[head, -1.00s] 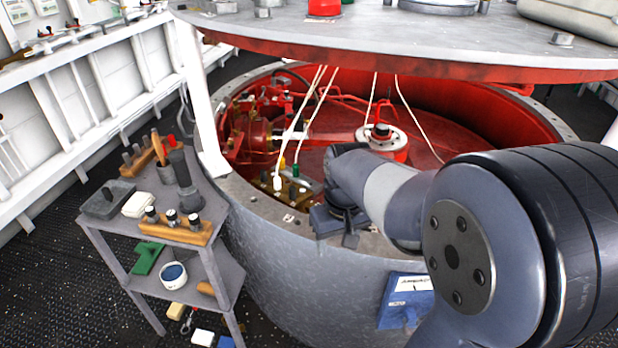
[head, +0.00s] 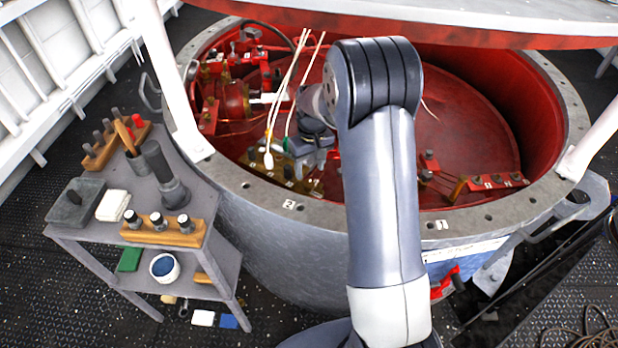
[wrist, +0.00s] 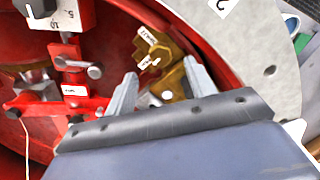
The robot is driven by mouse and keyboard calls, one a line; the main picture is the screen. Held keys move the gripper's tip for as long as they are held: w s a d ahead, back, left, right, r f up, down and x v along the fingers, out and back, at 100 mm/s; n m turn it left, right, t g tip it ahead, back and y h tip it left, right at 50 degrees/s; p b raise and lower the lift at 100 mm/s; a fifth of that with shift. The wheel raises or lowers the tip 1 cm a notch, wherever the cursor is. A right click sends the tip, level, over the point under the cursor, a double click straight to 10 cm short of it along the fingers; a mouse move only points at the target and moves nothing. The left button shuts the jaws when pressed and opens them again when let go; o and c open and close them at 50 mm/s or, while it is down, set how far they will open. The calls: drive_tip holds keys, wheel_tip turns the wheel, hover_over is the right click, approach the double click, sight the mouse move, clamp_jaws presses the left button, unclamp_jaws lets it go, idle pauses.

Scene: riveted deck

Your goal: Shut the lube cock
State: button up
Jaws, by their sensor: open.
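A brass fitting (wrist: 157,47) with a small white tag shows ahead of my gripper in the wrist view. The tag is too small to read surely, so I cannot tell for certain that this is the lube cock. My gripper (wrist: 160,80) is open, its two fingers apart, with more brass (wrist: 172,88) showing between them. I see no contact. In the head view my gripper (head: 312,148) is inside the red-lined well, beside a brass block (head: 285,176); my arm hides part of this area.
A red bracket (wrist: 72,52) with metal pins and a white label lies left of the fingers. The grey well rim (wrist: 262,45) is at the right. White cords (head: 285,85) hang near my gripper. A tool cart (head: 140,200) stands left of the well.

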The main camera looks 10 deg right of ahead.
sight(309, 183)
wheel_tip(309, 183, down, 6)
drive_tip(key=shift+a, duration=0.15)
drive_tip(key=shift+c, duration=0.2)
drive_tip(key=c, duration=0.9)
